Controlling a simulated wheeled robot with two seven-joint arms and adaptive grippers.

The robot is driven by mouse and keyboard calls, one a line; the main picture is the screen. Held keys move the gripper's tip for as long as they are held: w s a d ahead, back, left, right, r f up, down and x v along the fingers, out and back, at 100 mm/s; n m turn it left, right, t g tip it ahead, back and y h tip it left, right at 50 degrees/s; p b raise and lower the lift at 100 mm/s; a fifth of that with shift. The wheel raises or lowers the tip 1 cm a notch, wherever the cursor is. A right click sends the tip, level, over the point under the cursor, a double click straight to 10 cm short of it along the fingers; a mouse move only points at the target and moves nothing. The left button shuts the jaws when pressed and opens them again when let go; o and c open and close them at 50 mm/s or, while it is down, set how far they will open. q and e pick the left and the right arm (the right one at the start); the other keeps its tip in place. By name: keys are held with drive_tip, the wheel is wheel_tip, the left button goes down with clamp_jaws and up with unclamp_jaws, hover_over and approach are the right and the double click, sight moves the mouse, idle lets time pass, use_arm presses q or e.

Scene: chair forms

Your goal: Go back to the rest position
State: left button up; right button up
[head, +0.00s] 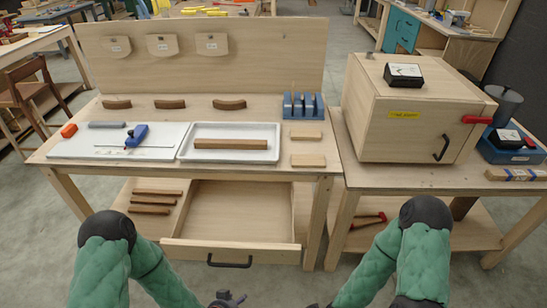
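My two green-sleeved arms come in from the bottom of the head view, one at the left and one at the right. Both are bent, with dark elbows on top and forearms running down and inward to the bottom edge. A small dark part shows at the bottom edge near the middle; I cannot tell whether it is my wrist or gripper. No fingertips of either gripper show, so I cannot see whether they hold anything. Both visible arm parts are in front of the workbench (272,168), with no visible contact.
An open drawer (232,255) juts from the workbench between my arms. On top are a white tray (275,128) holding a wooden strip (231,144), a blue tool (136,135) and a blue rack (303,105). A wooden cabinet (385,130) stands on the right table.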

use_arm(q)
drive_tip(key=s+d+f+n+g+h, duration=0.1)
drive_tip(key=s+d+f+n+g, duration=0.1)
drive_tip(key=s+n+g, duration=0.4)
drive_tip(key=shift+s+d+f+n+g+p, duration=0.35)
drive_tip(key=shift+s+d+n+p, duration=0.15)
drive_tip(key=shift+s+n, duration=1)
